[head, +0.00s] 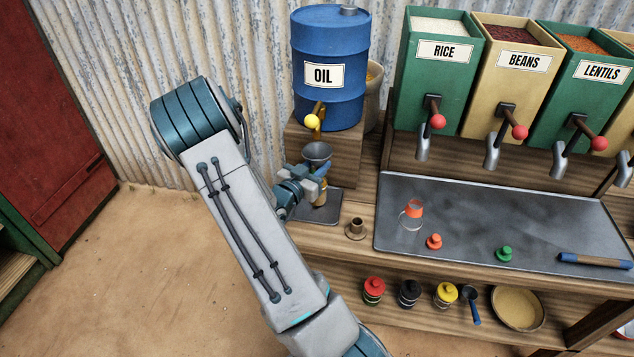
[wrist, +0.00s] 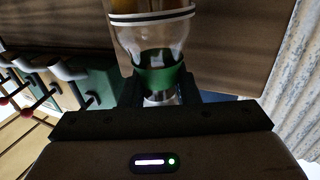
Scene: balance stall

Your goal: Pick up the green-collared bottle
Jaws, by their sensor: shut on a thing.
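The green-collared bottle (wrist: 163,78) is clear glass with a green band round its neck, close in front of the wrist camera. My gripper (wrist: 160,90) is shut on it at the green band, one dark finger on each side. In the head view, my gripper (head: 317,175) is at the grey pad below the oil barrel's tap. The bottle's lower part (head: 320,194) looks amber there, and its neck is hidden by the gripper. A grey funnel (head: 317,152) is just above the gripper, below the tap. Whether the bottle touches the pad is unclear.
The blue oil barrel (head: 330,85) stands on a wooden block behind. An orange-collared vessel (head: 411,214), an orange stopper (head: 434,241), a green stopper (head: 505,253) and a blue-ended rod (head: 595,260) lie on the dark mat (head: 470,205). A small brown piece (head: 355,229) stands beside the pad.

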